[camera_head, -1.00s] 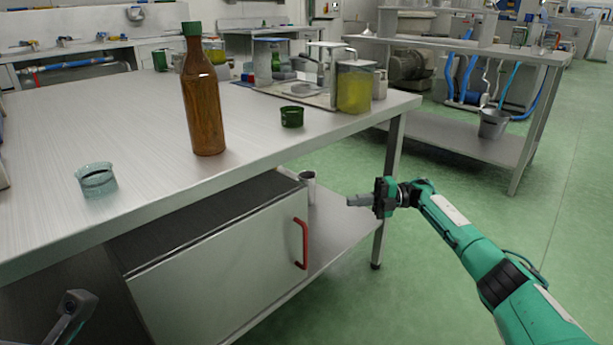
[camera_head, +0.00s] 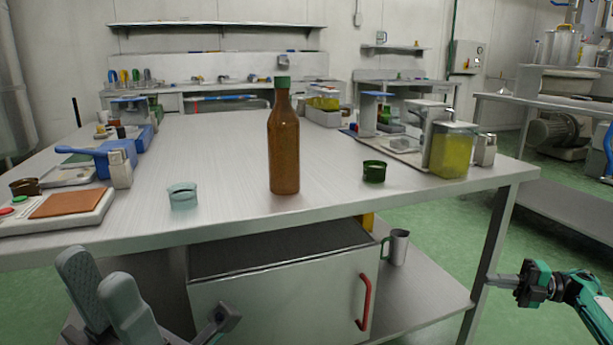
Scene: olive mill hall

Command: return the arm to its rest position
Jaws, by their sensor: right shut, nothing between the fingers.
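My right gripper (camera_head: 492,281) is at the right edge of the picture, in front of the table's right leg. Its green arm (camera_head: 590,298) comes in from the right edge. Its grey fingers are together, with nothing between them, and point left. Neither gripper is seen touching anything.
The steel table (camera_head: 235,190) holds a brown bottle (camera_head: 284,145), a glass cup (camera_head: 183,196), a green cup (camera_head: 374,171) and a yellow container (camera_head: 452,150). Below are a cabinet with a red handle (camera_head: 364,302) and a metal jug (camera_head: 397,246).

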